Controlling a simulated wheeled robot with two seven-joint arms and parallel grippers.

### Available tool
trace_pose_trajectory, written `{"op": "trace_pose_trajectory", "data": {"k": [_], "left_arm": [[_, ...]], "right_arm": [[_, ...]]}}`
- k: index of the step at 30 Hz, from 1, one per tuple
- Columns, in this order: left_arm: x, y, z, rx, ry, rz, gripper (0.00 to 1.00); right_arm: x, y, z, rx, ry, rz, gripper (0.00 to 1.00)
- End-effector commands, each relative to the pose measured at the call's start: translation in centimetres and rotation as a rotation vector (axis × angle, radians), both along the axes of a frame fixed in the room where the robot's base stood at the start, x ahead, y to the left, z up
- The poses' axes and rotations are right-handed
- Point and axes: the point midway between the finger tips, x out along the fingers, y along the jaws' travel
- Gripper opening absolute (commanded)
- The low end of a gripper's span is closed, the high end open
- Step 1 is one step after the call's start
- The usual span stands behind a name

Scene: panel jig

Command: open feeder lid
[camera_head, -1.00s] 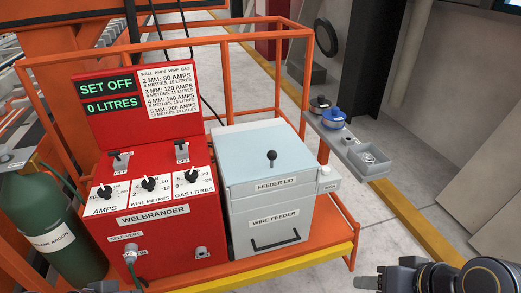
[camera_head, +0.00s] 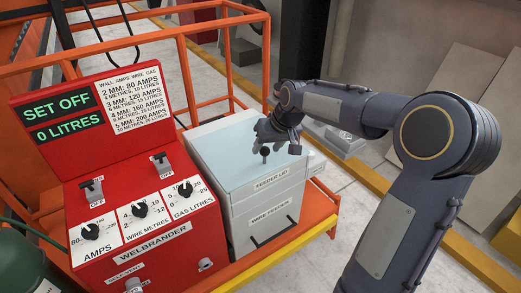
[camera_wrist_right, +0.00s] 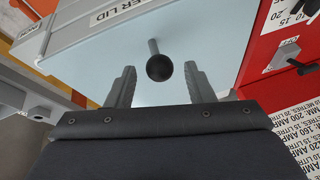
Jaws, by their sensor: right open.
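The feeder lid (camera_head: 222,148) is the pale blue top of the grey wire feeder box (camera_head: 265,222), and it lies shut. A black ball knob (camera_head: 265,151) on a short stem stands on the lid. My right gripper (camera_head: 268,137) is over the lid, close to the knob. In the right wrist view the two fingers of my right gripper (camera_wrist_right: 157,80) are apart, with the knob (camera_wrist_right: 159,67) showing between and just beyond their tips. I cannot tell whether they touch it. My left gripper is not in view.
The red welder box (camera_head: 150,235) with its dials and switches stands close left of the feeder. An orange frame (camera_head: 200,28) rails the cart at the back. A grey side tray (camera_head: 345,140) is partly hidden behind my right arm. A green cylinder (camera_head: 30,270) is at the lower left.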

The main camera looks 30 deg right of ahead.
Motion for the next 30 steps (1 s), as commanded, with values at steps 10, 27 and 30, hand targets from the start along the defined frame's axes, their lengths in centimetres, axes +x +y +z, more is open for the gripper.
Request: {"op": "trace_pose_trajectory", "data": {"k": [10,27,30], "left_arm": [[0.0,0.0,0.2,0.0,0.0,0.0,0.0],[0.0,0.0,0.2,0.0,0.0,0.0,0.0],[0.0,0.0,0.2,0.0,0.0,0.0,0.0]], "right_arm": [[1.2,0.4,-2.7,0.0,-0.001,-0.001,0.48],[1.2,0.4,-2.7,0.0,-0.001,-0.001,0.01],[1.2,0.4,-2.7,0.0,-0.001,-0.001,0.0]]}}
